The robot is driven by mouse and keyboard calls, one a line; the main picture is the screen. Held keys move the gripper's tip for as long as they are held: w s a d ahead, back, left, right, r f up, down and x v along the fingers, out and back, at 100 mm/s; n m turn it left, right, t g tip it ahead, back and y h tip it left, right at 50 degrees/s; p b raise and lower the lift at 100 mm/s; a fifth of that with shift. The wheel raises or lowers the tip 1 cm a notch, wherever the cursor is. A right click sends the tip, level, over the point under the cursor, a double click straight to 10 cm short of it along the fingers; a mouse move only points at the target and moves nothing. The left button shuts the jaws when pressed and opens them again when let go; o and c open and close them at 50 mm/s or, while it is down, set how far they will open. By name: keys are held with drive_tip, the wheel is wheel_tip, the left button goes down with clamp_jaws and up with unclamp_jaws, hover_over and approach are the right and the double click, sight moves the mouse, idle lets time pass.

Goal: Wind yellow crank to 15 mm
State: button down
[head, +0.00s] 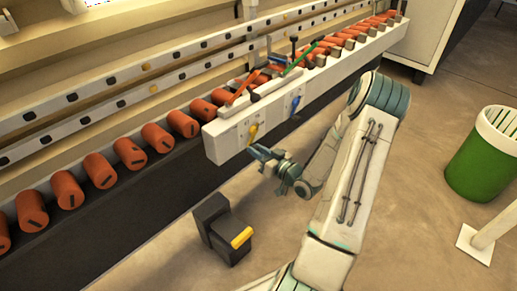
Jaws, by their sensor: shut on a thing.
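The yellow crank (252,132) is on the front end face of the white machine housing (226,142), near its left end, and hangs roughly downward. My gripper (258,152) is at the lower end of the yellow crank and is shut on it; the fingers hide the grip itself. A blue crank (295,104) sits further right on the same face. Small markings beside the cranks are too small to read, so the millimetre setting cannot be told.
Orange rollers (99,170) line the conveyor to the left and beyond. A green bin (481,160) and a pale post base (476,243) are at right. Red and green levers top the housing.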

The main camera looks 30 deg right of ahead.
drive_tip(key=shift+f, duration=0.1)
drive_tip(key=c, duration=1.2)
unclamp_jaws()
drive_tip(key=shift+s, duration=0.1)
drive_tip(key=p+v, duration=0.3)
drive_tip(key=v, duration=1)
drive_tip(key=shift+s, duration=0.3)
drive_tip(key=shift+d, duration=0.1)
